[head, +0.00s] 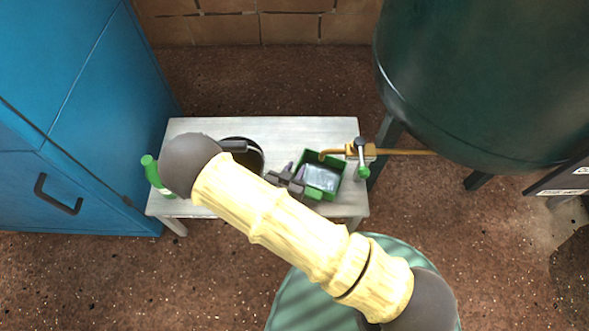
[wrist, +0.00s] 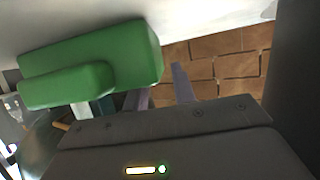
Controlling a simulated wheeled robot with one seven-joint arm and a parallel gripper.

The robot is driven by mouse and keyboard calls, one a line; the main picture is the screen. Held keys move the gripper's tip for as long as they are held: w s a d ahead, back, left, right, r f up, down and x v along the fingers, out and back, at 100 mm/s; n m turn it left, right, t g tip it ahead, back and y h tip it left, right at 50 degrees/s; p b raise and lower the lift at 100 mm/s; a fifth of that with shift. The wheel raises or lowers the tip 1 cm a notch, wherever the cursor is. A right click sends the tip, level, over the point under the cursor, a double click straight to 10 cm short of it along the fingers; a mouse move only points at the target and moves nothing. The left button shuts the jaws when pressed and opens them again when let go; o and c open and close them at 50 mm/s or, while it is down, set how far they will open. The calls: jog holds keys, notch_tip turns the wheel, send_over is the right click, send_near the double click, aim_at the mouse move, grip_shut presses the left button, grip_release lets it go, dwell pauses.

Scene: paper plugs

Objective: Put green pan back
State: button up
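A green square pan (head: 340,188) sits on the white table near its right end, with clear or pale contents inside. My gripper (head: 294,172) is at the pan's left rim, its purple-grey fingertips apart. In the wrist view a green block-like body (wrist: 120,58), likely the pan, fills the upper left. The open fingers of my gripper (wrist: 163,90) are at its right edge there, and brick shows between them. The near finger is partly hidden by the green body. I cannot tell whether a finger touches the pan.
A brass tap (head: 362,153) with a green handle stands at the table's right edge, its spout reaching over the pan. A dark round pot (head: 240,150) and a green bottle (head: 151,170) are to the left. A blue cabinet (head: 60,100) and a dark green tank (head: 480,80) flank the table (head: 200,125).

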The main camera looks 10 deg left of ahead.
jog(key=shift+r, duration=0.2)
jog(key=shift+s+r+p, duration=0.2)
jog(key=shift+s+p, duration=0.1)
jog(key=p+v, duration=0.4)
jog(key=v, duration=0.7)
jog(key=shift+s+p, duration=0.15)
jog(key=shift+p, duration=0.15)
jog(key=shift+s, duration=0.1)
